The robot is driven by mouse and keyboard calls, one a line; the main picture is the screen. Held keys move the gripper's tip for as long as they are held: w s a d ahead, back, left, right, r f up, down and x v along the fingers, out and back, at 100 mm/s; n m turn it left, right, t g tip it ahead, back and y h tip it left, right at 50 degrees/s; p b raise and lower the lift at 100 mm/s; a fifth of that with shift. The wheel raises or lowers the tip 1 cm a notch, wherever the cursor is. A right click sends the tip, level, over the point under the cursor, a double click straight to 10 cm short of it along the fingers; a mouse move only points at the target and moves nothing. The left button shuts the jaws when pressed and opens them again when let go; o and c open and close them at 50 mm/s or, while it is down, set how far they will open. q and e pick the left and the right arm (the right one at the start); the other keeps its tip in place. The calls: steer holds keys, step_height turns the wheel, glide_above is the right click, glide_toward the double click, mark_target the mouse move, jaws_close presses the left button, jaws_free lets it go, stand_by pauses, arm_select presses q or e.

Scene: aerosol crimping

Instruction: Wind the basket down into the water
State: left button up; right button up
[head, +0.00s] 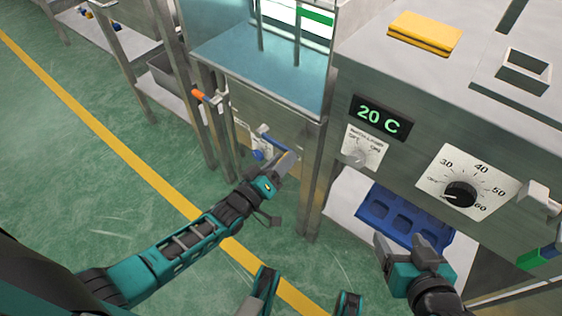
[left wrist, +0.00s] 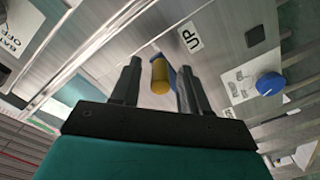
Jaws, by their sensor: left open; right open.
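The blue crank (head: 272,138) is on the front of the steel stand below the water tank (head: 255,65). In the left wrist view its yellow grip (left wrist: 160,76) lies between the two fingers of my left gripper (left wrist: 158,68), beside an UP label (left wrist: 189,39). My left gripper is open in the head view (head: 282,185), at the crank; contact with the grip cannot be told. My right gripper (head: 400,243) is open and empty, in front of a blue tray (head: 400,214). I cannot clearly make out the basket; the tank shows teal water behind upright posts.
A blue knob (head: 258,155) sits just below the crank. An orange handle (head: 200,95) sticks out to the left. To the right is a steel bath with a 20 C display (head: 381,118), a black dial (head: 461,194) and a yellow pad (head: 425,33) on top. Green floor is clear at left.

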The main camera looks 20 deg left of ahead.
arm_select(q)
steer(key=shift+c, duration=0.4)
jaws_close()
